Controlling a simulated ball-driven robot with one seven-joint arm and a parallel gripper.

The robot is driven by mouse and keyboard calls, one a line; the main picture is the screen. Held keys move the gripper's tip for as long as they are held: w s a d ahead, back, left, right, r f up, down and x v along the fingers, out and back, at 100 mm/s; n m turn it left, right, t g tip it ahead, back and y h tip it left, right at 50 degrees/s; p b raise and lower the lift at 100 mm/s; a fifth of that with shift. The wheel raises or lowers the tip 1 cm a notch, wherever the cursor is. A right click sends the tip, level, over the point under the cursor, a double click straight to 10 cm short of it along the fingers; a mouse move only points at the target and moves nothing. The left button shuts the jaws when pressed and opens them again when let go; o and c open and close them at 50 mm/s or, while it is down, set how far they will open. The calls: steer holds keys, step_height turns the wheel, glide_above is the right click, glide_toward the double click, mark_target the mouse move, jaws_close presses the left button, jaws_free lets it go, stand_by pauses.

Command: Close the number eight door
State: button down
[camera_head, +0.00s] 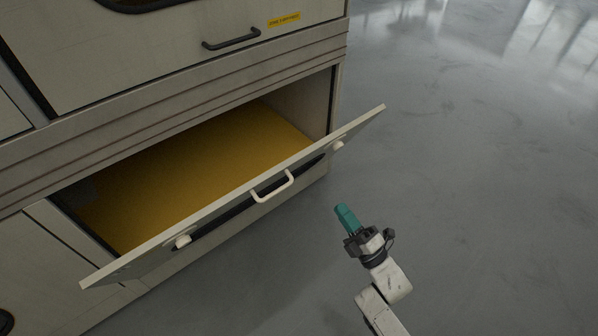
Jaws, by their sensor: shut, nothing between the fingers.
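A pale drop-down door (222,208) hangs open and tilted outward at the front of a low compartment in the cabinet. It has a pale bar handle (272,188) at its middle and a round knob near each end. No number is readable on it, so I cannot tell whether it is number eight. My gripper (343,213), with teal fingers, is shut and empty.
The open compartment has a yellow floor (200,160) and looks empty. Above it is a closed panel (180,50) with a dark handle (231,39) and a yellow label (284,19). The grey floor (470,180) to the right is clear.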

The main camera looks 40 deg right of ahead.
mark_target(304, 158)
steer(key=b+x, duration=0.2)
steer(key=x, duration=1.1)
steer(key=shift+a, duration=0.2)
steer(key=shift+w+r, duration=0.3)
steer(key=shift+w, duration=0.15)
